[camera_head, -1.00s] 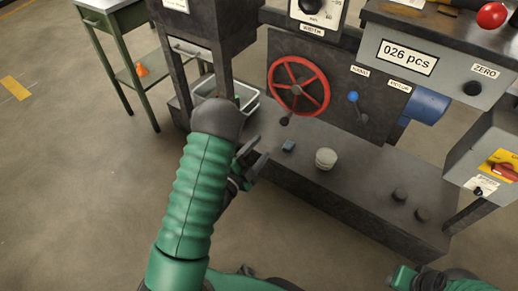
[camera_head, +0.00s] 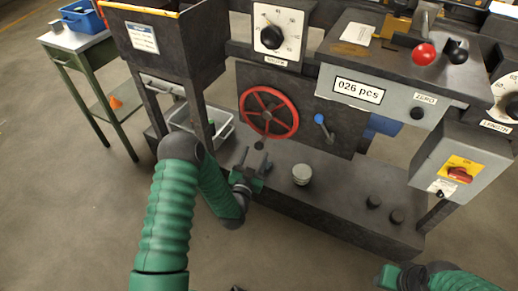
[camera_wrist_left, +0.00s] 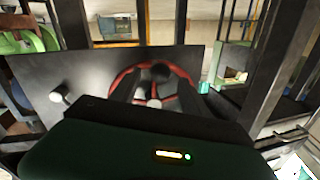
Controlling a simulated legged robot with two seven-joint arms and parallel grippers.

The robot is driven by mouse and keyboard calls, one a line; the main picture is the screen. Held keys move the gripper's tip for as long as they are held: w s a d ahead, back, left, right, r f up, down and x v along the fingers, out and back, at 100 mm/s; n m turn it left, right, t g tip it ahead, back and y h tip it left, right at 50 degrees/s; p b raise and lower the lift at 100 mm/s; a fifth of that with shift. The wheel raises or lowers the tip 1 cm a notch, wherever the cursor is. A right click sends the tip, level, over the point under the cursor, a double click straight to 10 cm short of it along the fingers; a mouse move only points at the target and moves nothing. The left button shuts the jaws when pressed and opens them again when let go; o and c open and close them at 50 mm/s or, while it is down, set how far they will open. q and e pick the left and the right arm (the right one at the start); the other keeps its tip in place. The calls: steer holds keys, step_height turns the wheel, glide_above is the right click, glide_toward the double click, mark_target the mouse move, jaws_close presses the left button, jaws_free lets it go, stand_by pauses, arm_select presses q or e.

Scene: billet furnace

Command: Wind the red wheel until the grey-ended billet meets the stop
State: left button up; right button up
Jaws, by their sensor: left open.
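The red wheel (camera_head: 292,118) is a spoked handwheel on the dark upright panel of the machine. A dark knob (camera_head: 258,146) sits at its lower edge. My left gripper (camera_head: 254,157) is open and just below the wheel, fingers pointing up toward the knob; I cannot tell whether they touch it. In the left wrist view the wheel's red rim (camera_wrist_left: 118,76) shows straight ahead, partly hidden by my gripper. My right gripper (camera_head: 388,277) is at the bottom right, away from the machine, and its jaws are unclear. I cannot make out the grey-ended billet or the stop.
A blue-knobbed lever (camera_head: 319,118) is right of the wheel. A pale round pot (camera_head: 302,175) and two dark knobs stand on the machine's lower ledge. A grey tray (camera_head: 222,134) lies left of the wheel. A switch box (camera_head: 460,165) juts out at right. The floor in front is clear.

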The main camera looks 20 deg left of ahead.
mark_target(259, 144)
arm_select(q)
steer(key=w, duration=0.3)
steer(key=w+a+b, duration=0.1)
steer(key=w, duration=0.1)
steer(key=shift+d, duration=0.1)
jaws_close()
stand_by(1.2)
